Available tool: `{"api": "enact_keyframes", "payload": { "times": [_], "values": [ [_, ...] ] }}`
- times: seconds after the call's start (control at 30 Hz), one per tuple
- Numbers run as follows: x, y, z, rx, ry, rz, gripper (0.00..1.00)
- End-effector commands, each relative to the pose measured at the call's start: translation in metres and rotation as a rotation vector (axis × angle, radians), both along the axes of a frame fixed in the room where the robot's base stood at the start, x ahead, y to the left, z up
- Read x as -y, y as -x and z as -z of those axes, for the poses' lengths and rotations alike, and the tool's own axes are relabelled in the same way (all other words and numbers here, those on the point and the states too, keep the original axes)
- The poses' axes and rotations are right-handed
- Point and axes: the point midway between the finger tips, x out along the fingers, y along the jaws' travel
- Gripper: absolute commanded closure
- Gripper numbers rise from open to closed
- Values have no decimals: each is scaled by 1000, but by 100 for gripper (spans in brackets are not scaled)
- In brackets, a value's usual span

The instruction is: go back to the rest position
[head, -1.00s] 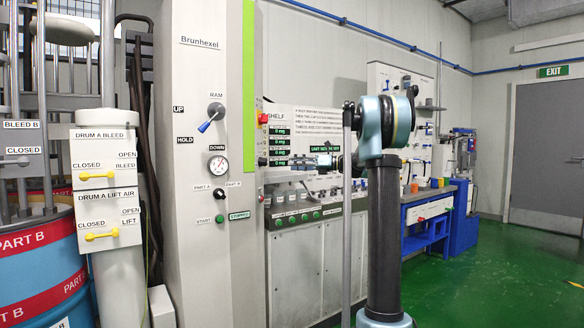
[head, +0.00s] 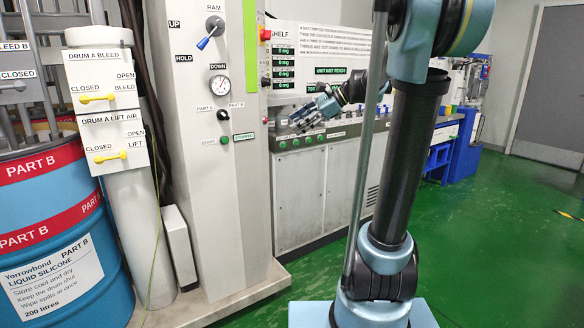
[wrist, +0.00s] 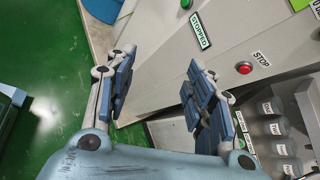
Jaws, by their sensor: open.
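My gripper (head: 302,122) is open and empty in the head view, in front of the low grey cabinet and to the right of the tall press column (head: 208,120). Its fingers point left and down. In the wrist view my gripper (wrist: 160,88) shows two separate blue-padded fingers with nothing between them. Beyond them are the STOPPED label (wrist: 200,31) and a red STOP button (wrist: 243,68), with no finger touching either. My arm stands at the right of the head view and hides part of the cabinet.
A blue PART B drum (head: 50,225) and a white post with yellow DRUM A handles (head: 98,98) stand at the left. The column carries a RAM lever (head: 208,36) and a gauge (head: 219,84). Green floor (head: 500,250) is clear at the right.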

Motion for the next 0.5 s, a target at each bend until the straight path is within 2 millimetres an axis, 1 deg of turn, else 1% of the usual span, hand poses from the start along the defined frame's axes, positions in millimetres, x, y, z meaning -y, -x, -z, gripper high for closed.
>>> {"api": "enact_keyframes", "payload": {
  "times": [0.03, 0.1, 0.27, 0.3, 0.5],
  "values": [
    [2, 18, 11, 38, 50, -28, 51],
    [8, 40, 28, 97, 125, -76, 51],
    [24, 90, 67, 223, 296, -198, 51],
    [28, 102, 77, 253, 339, -232, 51],
    [55, 160, 129, 390, 544, -421, 51]
  ]
}}
